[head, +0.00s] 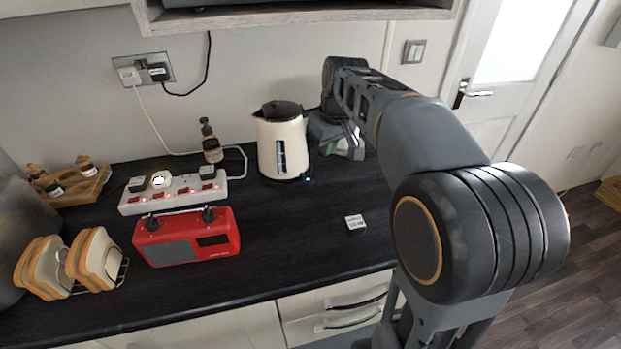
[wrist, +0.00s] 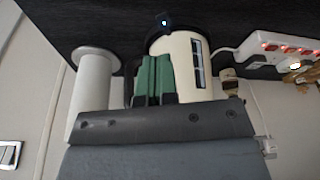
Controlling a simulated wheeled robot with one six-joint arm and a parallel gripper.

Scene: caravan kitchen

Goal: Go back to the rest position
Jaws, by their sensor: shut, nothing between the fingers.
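My gripper (wrist: 154,80) shows in the wrist view with its two green fingers together and nothing between them. In the head view the arm reaches from the right foreground to the back of the counter, and the gripper end is beside the cream kettle (head: 282,146), on its right. The gripper is partly hidden there by the kettle and my arm. In the wrist view, which looks upside down, the kettle (wrist: 182,62) is just beyond the fingers. I cannot tell whether they touch.
A white cylinder (wrist: 92,92) stands left of the kettle in the wrist view. A power strip (head: 172,194), red radio (head: 187,238), dark bottle (head: 211,142), toast rack (head: 72,262) and small white block (head: 355,222) are on the dark counter (head: 290,235). A shelf (head: 300,14) hangs above.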

